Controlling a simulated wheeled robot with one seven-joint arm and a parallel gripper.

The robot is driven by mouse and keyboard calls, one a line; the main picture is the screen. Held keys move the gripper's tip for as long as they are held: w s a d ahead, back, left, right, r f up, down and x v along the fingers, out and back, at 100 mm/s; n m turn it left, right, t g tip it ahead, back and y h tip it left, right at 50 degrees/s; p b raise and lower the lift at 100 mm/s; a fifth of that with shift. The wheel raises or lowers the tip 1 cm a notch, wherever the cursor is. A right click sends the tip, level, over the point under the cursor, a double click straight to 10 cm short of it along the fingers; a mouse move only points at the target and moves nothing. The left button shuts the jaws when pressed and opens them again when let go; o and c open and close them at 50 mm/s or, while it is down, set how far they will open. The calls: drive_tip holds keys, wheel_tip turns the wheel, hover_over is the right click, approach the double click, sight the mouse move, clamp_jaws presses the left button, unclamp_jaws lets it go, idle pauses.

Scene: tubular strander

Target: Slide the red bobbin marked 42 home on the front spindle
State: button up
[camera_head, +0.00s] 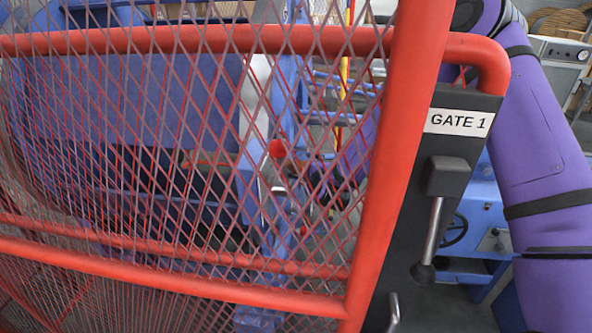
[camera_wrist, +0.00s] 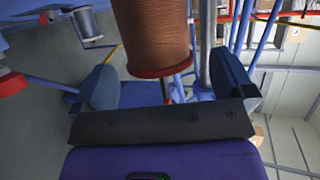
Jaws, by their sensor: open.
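In the wrist view a bobbin with a red flange (camera_wrist: 160,68) and copper-brown winding (camera_wrist: 150,30) is at the top middle. No number shows on it, and its far end is cut off by the picture edge. A thin rod (camera_wrist: 166,88) shows just below the flange; I cannot tell whether it is the front spindle. My gripper (camera_wrist: 164,82) is open, with one blue-grey finger on each side below the bobbin. I cannot tell whether either finger touches it. In the head view the mesh gate hides the gripper's fingers.
A red mesh gate (camera_head: 375,200) labelled GATE 1 (camera_head: 458,122) stands in front of the blue machine (camera_head: 130,110) in the head view. In the wrist view a grey metal post (camera_wrist: 206,45) stands close right of the bobbin. A grey spool (camera_wrist: 87,24) is at upper left.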

drive_tip(key=v, duration=0.6)
drive_tip(key=shift+s, duration=0.2)
idle(0.5)
